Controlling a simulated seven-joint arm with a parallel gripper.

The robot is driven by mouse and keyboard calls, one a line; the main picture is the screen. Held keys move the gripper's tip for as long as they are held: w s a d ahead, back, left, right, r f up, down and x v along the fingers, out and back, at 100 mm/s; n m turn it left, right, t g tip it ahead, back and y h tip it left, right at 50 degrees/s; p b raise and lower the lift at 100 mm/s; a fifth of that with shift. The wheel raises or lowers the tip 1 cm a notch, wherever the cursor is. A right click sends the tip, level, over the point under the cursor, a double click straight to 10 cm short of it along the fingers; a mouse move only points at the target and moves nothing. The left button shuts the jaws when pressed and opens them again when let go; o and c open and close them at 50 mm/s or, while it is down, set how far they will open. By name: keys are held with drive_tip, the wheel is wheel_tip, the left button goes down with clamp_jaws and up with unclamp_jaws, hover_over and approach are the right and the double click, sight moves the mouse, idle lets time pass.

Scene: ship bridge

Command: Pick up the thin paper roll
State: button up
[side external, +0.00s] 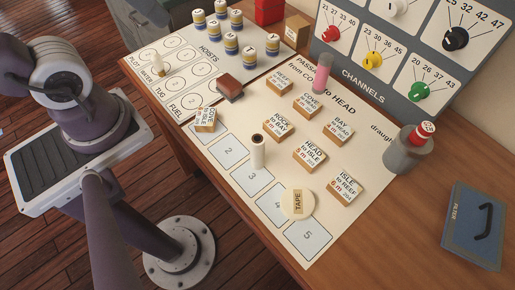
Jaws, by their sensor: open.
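A thin white paper roll (258,153) with a dark top end stands upright on the large printed sheet (240,125). It is near the numbered boxes 2 and 3, left of the wooden block marked ROCK to BAY (279,124). Nothing touches it that I can see. My gripper is not in view; only links of my arm and its round base show at the left.
Several wooden blocks, including HEAD to ISLE (310,155), lie right of the roll. A round TAPE disc (298,204) lies in front. A pink cylinder (322,74), a brown block (229,88) and a red-topped grey container (409,151) stand around.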

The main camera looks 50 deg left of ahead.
drive_tip(key=w+d+f+n+g+h, duration=0.45)
drive_tip(key=d+n+g, duration=0.25)
drive_tip(key=d, duration=0.2)
drive_tip(key=w+d+r+n+g+h, duration=0.3)
drive_tip(key=r+n+h, duration=0.3)
drive_tip(key=n+h, duration=0.15)
drive_tip(key=h, duration=0.1)
approach(260, 155)
drive_tip(key=x, duration=0.4)
drive_tip(key=shift+s+d+f, duration=0.1)
drive_tip(key=shift+s+f, duration=0.1)
drive_tip(key=x, duration=0.6)
drive_tip(key=shift+d+f, duration=0.1)
drive_tip(key=shift+d, duration=0.35)
clamp_jaws()
